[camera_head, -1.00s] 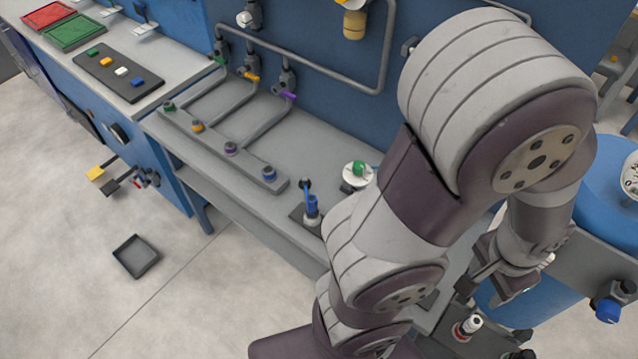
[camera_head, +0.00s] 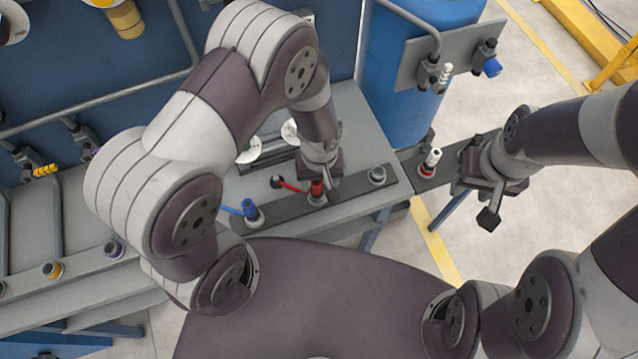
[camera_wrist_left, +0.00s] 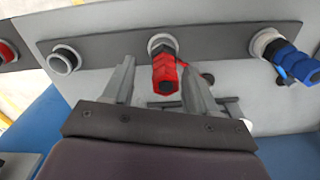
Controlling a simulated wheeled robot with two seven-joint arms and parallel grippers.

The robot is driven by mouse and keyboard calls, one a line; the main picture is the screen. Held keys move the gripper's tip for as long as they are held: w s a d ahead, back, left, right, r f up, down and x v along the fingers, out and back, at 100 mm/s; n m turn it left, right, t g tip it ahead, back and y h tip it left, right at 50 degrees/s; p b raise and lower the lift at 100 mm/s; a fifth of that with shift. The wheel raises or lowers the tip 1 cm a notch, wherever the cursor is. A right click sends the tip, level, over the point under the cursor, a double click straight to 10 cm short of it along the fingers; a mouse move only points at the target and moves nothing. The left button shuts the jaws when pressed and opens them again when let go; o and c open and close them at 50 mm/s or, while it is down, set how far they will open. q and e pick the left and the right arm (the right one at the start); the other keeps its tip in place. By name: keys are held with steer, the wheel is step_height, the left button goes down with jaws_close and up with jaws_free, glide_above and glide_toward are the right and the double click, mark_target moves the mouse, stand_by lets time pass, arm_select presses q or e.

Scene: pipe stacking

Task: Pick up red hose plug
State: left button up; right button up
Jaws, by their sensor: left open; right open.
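The red hose plug (camera_head: 317,190) sits on a fitting on the dark strip of the bench, with a short red hose running left from it. In the left wrist view the red plug (camera_wrist_left: 165,75) shows between the two fingers. My left gripper (camera_head: 328,185) is at the plug, partly in front of it; its fingers (camera_wrist_left: 158,88) are open on either side. I cannot tell whether they touch it. My right gripper (camera_head: 488,200) is open and empty off to the right, near a white plug (camera_head: 432,158) with a red base.
A blue hose plug (camera_head: 250,210) stands left of the red one on the same strip. An empty grey fitting (camera_head: 377,175) is to its right. A blue tank (camera_head: 400,90) stands behind. Yellow floor lines cross the free floor at right.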

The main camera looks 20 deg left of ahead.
arm_select(q)
steer(key=shift+s+a+f, duration=0.1)
steer(key=shift+a+f, duration=0.05)
steer(key=shift+f, duration=0.35)
steer(key=shift+a+f, duration=0.1)
steer(key=shift+a, duration=0.2)
steer(key=shift+d, duration=0.25)
jaws_close()
arm_select(e)
steer(key=shift+s+a+r, duration=0.1)
steer(key=shift+s+a, duration=0.05)
steer(key=shift+a, duration=0.15)
arm_select(q)
steer(key=shift+a, duration=0.1)
steer(key=shift+r, duration=0.55)
step_height(320, 180, up, 3)
steer(key=shift+f+b, duration=0.1)
steer(key=shift+b, duration=0.2)
steer(key=w+d+r+b, duration=0.2)
steer(key=w+d+r, duration=0.4)
steer(key=w, duration=0.4)
steer(key=shift+r, duration=0.6)
arm_select(e)
step_height(320, 180, down, 3)
